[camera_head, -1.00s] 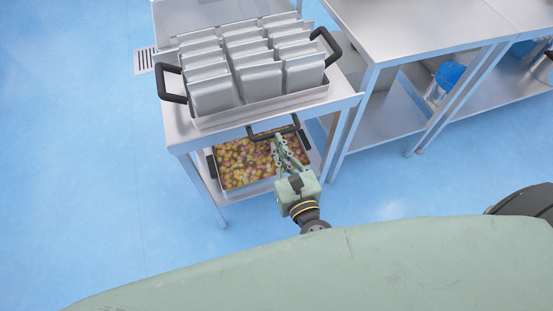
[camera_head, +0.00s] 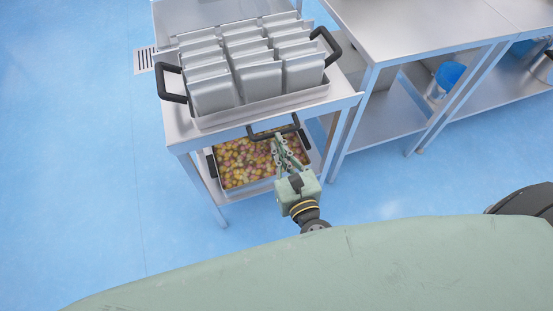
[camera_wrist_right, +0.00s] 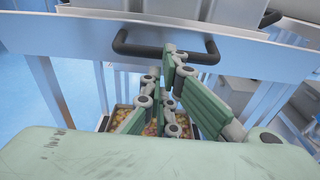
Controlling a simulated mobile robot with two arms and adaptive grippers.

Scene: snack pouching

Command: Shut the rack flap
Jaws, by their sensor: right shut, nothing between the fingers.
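The rack is a metal cart whose front panel (camera_wrist_right: 75,38), which I take to be the flap, carries a black bar handle (camera_head: 262,133). The handle also shows across the wrist view (camera_wrist_right: 140,48). My right gripper (camera_head: 277,140) is shut and empty, with its fingertips at the handle's lower side. In the right wrist view the fingertips (camera_wrist_right: 170,62) overlap the handle bar; whether they touch it I cannot tell. My left gripper is not in view.
A tray (camera_head: 262,184) of small round multicoloured items sits on the cart's lower shelf. A black-handled rack of several metal pouches (camera_head: 264,80) stands on top. A steel table (camera_head: 420,25) stands to the right. The blue floor at left is clear.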

